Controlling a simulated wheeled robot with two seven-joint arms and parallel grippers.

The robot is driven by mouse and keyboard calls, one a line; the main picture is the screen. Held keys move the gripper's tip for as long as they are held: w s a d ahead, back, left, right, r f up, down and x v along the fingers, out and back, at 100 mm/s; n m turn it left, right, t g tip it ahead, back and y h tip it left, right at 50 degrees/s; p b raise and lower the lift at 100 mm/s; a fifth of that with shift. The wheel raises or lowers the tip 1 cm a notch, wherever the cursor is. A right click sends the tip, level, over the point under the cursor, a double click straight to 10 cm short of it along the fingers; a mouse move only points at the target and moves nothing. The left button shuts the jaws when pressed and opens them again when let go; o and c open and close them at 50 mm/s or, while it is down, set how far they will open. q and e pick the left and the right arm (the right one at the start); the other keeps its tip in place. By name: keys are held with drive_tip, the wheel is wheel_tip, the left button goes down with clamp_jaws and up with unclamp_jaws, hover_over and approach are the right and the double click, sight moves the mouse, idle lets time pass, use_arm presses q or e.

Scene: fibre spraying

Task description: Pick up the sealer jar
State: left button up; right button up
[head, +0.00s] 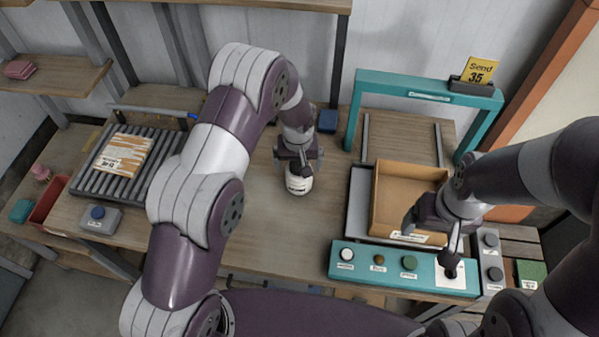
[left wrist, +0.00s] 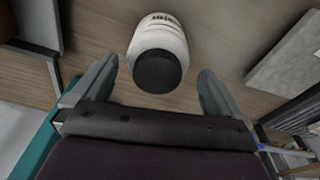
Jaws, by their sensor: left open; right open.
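The sealer jar (head: 299,183) is white with a dark lid and stands on the wooden table near the middle of the head view. The left wrist view shows the jar (left wrist: 158,52) from above, its dark lid toward me. In the head view the gripper hides the jar's top. My right gripper (head: 430,222) is open beside the cardboard box at the right.
A teal button panel (head: 395,268) lies along the table's front edge. A roller rack (head: 90,180) with a striped panel (head: 122,155) stands left. The wooden table (head: 275,235) is clear before the jar.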

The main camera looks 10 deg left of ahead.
use_arm(q)
drive_tip(key=shift+w+d+f+p, duration=0.1)
drive_tip(key=shift+d+f+p, duration=0.1)
drive_tip(key=shift+f+p, duration=0.3)
drive_tip(key=shift+d+f+p, duration=0.2)
drive_tip(key=shift+f+p, duration=0.2)
drive_tip(key=shift+f, duration=0.15)
drive_tip(key=shift+a+f, duration=0.2)
drive_tip(key=shift+f, duration=0.45)
drive_tip(key=shift+a+f, duration=0.15)
drive_tip(key=shift+f, duration=0.45)
drive_tip(key=shift+w+a+f, duration=0.1)
drive_tip(key=shift+w+f, duration=0.1)
drive_tip(key=shift+f, duration=0.05)
drive_tip(key=shift+d, duration=0.25)
drive_tip(key=c, duration=0.7)
drive_tip(key=shift+s+r, duration=0.1)
drive_tip(key=c, duration=0.4)
drive_tip(key=shift+a, duration=0.15)
use_arm(e)
drive_tip(key=shift+s+d+r, duration=0.1)
drive_tip(key=shift+r, duration=0.5)
drive_tip(key=shift+s+d+r, duration=0.1)
drive_tip(key=shift+r, duration=0.45)
